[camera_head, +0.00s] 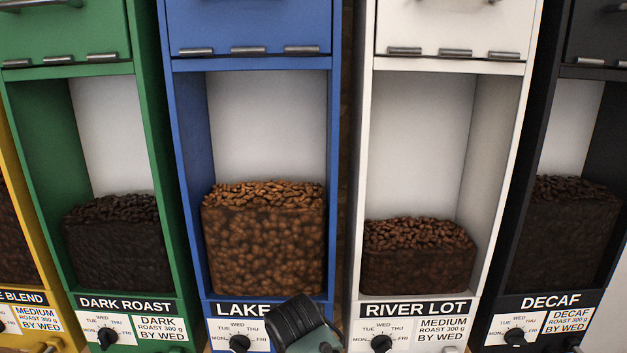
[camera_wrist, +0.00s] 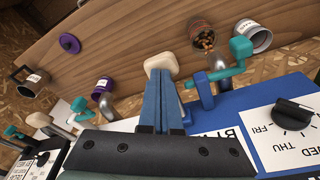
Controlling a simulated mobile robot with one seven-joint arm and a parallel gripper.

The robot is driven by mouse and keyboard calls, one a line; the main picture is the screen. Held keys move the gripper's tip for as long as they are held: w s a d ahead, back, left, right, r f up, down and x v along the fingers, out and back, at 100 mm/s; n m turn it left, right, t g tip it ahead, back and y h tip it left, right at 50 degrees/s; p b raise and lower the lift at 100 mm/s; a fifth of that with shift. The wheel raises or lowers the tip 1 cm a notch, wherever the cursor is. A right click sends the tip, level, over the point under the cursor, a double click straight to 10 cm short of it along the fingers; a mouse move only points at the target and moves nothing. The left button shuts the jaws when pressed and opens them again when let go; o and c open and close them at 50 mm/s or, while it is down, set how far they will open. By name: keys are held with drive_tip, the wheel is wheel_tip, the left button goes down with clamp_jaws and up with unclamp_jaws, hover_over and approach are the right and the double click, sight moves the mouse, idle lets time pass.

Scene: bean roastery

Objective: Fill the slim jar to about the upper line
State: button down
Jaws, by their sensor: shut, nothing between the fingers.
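A teal handle (camera_wrist: 241,47) is beside that spout, to the right of my gripper. I cannot tell whether this is the slim jar, and its lines are not readable. The head view shows only part of my arm, not the fingers.
Bean bins include blue Lake (camera_head: 264,240), white River Lot (camera_head: 418,255) and green Dark Roast (camera_head: 115,245).

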wheel_tip(320, 180, up, 9)
drive_tip(key=p, duration=0.7)
drive_tip(key=shift+f+p, duration=0.2)
drive_tip(key=shift+p, duration=0.2)
